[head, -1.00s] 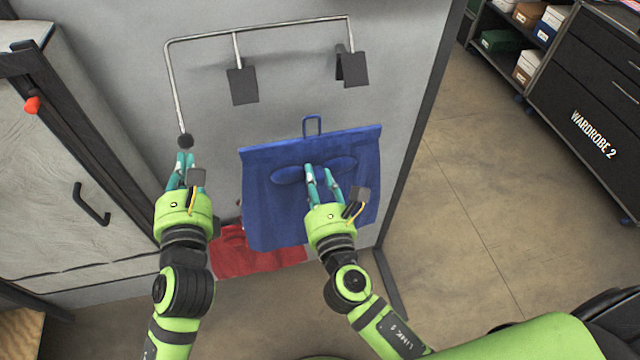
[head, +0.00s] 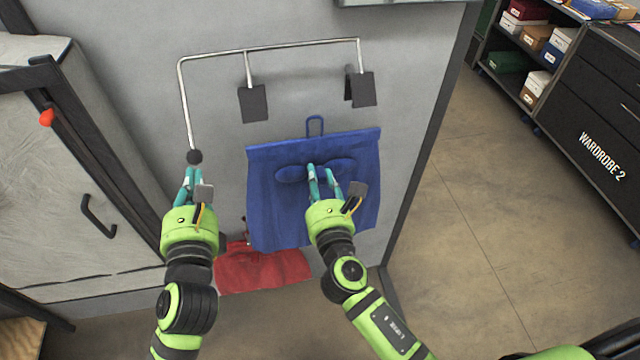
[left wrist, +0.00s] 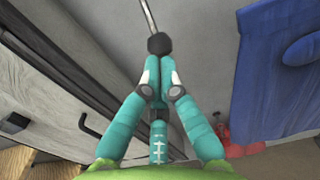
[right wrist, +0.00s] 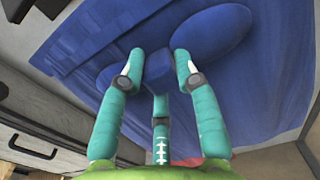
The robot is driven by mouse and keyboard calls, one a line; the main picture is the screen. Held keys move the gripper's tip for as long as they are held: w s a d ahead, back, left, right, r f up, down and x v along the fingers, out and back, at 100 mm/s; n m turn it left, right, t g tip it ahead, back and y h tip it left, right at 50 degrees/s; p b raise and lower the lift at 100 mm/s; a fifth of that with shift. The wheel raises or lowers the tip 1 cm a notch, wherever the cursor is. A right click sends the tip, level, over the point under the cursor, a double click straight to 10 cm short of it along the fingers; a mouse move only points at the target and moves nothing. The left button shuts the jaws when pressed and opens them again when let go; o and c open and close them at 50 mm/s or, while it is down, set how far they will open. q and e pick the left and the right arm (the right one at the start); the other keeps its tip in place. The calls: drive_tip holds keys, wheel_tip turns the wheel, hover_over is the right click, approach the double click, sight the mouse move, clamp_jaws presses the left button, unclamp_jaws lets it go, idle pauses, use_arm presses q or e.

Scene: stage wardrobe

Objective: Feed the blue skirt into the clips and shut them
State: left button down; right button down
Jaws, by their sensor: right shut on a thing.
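The blue skirt (head: 270,205) hangs flat in front of the grey panel, with a loop on its top edge. My right gripper (head: 324,172) is shut on the raised knot at the skirt's middle (right wrist: 160,70). Two dark clips, left (head: 253,104) and right (head: 364,89), hang from a bent metal rod above the skirt, apart from its top edge. The right clip shows two plates with a gap; the left one's gap cannot be made out. The rod ends in a black knob (head: 194,157). My left gripper (left wrist: 159,62) has its fingertips together just below the knob, at or touching it.
A red cloth (head: 262,271) lies low behind the skirt. A pale cabinet with a black handle (head: 98,215) stands at the left. A dark post edges the panel at the right, with open floor (head: 480,220) beyond. Shelves and a dark drawer unit (head: 590,120) stand at the far right.

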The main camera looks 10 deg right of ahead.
sight(314, 149)
drive_tip(key=shift+w+r, duration=0.1)
drive_tip(key=shift+w, duration=2.85)
drive_tip(key=shift+w+r, duration=0.15)
drive_tip(key=shift+r, duration=2.2)
drive_tip(key=shift+w+r, duration=0.25)
drive_tip(key=shift+r, duration=0.45)
drive_tip(key=shift+r, duration=0.15)
use_arm(q)
drive_tip(key=shift+w, duration=0.15)
